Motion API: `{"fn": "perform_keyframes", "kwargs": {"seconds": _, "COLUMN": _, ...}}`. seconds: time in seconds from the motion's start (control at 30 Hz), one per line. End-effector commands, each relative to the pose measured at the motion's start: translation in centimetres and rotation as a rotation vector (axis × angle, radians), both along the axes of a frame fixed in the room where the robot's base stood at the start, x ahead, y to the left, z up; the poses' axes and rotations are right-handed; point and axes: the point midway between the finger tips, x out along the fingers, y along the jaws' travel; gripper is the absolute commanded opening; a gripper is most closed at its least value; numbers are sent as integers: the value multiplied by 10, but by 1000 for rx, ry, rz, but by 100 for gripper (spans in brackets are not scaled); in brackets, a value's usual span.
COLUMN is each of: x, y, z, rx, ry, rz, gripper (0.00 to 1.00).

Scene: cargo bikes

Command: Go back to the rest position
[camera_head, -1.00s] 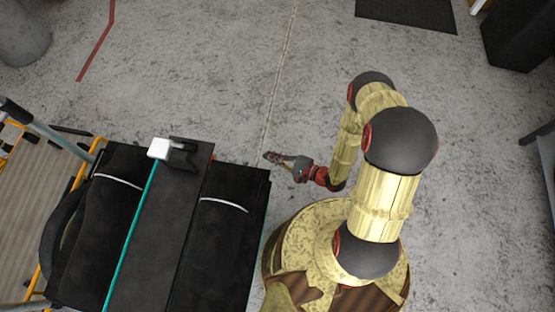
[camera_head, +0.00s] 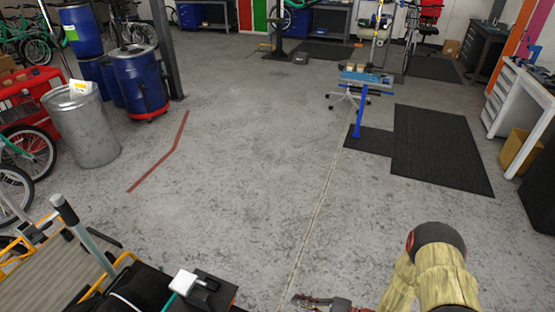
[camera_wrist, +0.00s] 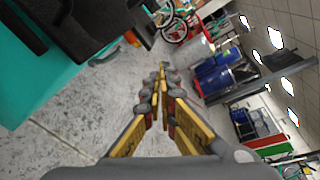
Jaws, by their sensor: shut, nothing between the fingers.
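My gripper (camera_wrist: 162,78) is shut and empty in the wrist view, its fingertips together over bare floor. In the head view my gripper (camera_head: 306,300) shows only at the bottom edge, to the right of the black cargo box. My arm is folded at the bottom right of that view, and its lower part is cut off by the frame. The gripper touches nothing that I can see.
The black cargo box (camera_head: 140,287) with a white-capped clamp (camera_head: 184,281) stands close on the left. A metal bin (camera_head: 84,125) and blue barrels (camera_head: 139,80) stand beyond it. A blue work stand (camera_head: 362,80) is ahead. The concrete floor (camera_head: 240,160) between is clear.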

Motion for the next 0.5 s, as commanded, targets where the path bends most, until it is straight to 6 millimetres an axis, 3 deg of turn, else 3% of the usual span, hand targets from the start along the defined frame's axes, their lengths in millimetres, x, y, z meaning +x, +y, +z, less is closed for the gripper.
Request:
{"fn": "perform_keyframes", "kwargs": {"seconds": 0.03, "x": 8, "y": 3, "z": 29, "rx": -24, "ry": -24, "rz": 73, "gripper": 0}}
{"fn": "perform_keyframes", "kwargs": {"seconds": 0.2, "x": 6, "y": 12, "z": 105, "rx": -129, "ry": -51, "rz": 295, "gripper": 0}}
{"fn": "perform_keyframes", "kwargs": {"seconds": 0.5, "x": -32, "y": 8, "z": 217, "rx": -447, "ry": -104, "rz": 594, "gripper": 0}}
